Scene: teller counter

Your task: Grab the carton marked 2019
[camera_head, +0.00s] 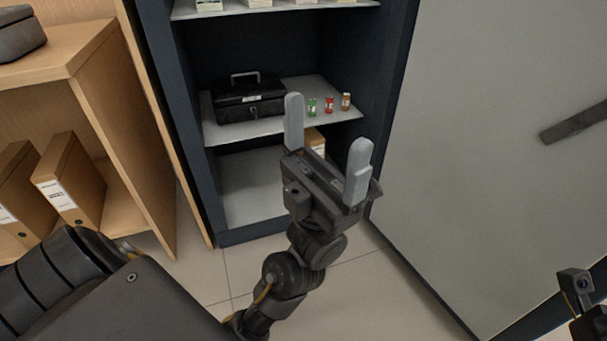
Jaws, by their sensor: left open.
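My left gripper (328,137) is open and empty in front of the dark cabinet, its two grey fingers pointing up. Behind it a tan carton (315,141) stands low in the cabinet, under the middle shelf. The gripper hides most of this carton, and its marking cannot be read. Two tan cartons with white labels stand on the wooden shelf at the left, a nearer one (74,176) and a farther-left one (18,190). Their label text is too small to read. A part of my right arm (580,300) shows at the lower right edge; its fingers are not visible.
The cabinet's middle shelf (285,127) holds a black cash box (249,98) and three small items, green (311,106), red (329,104) and brown (346,101). The cabinet's lower compartment (248,182) is bare at left. A large grey door panel (490,160) stands at right.

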